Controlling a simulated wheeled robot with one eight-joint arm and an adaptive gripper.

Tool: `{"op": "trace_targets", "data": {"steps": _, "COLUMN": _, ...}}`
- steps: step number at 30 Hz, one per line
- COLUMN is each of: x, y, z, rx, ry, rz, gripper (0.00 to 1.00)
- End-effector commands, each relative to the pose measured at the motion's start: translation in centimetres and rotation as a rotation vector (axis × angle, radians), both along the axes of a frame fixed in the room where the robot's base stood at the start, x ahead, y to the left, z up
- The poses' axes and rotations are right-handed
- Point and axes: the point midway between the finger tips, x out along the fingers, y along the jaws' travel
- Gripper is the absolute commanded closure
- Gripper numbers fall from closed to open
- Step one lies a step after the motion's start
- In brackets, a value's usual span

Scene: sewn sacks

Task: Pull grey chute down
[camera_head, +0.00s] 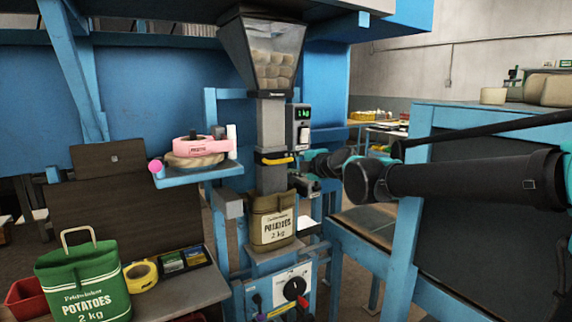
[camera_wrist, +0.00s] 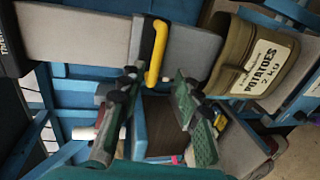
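The grey chute (camera_head: 271,178) hangs upright under the hopper and carries a dark collar with a yellow handle (camera_head: 277,159). The handle also shows in the wrist view (camera_wrist: 158,50). An olive sack (camera_head: 273,220) marked "POTATOES 2 kg" stands under the chute. The chute's lower end is at the sack's mouth; I cannot tell whether it reaches inside. My gripper (camera_head: 308,170) is just right of the handle in the head view. In the wrist view my gripper (camera_wrist: 156,76) is open, with the handle's near end appearing between the fingertips. I see no grip on it.
The clear hopper (camera_head: 272,60) holds potatoes. A display (camera_head: 303,113) reads about 1 kg. A green sack (camera_head: 85,282) and yellow tape (camera_head: 140,276) are on the bench. A control panel (camera_head: 292,290) sits below the sack.

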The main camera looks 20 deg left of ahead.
Motion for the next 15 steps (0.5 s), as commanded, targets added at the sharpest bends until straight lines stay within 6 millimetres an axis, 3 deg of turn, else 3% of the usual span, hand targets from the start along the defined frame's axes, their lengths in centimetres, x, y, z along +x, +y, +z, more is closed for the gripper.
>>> {"op": "trace_targets", "data": {"steps": 6, "x": -2.0, "y": -2.4, "z": 0.6, "rx": 0.001, "ry": 0.001, "rz": 0.000, "gripper": 0.67}}
{"op": "trace_targets", "data": {"steps": 15, "x": -3.0, "y": -3.5, "z": 1.0, "rx": -0.001, "ry": -0.001, "rz": 0.000, "gripper": 0.67}}
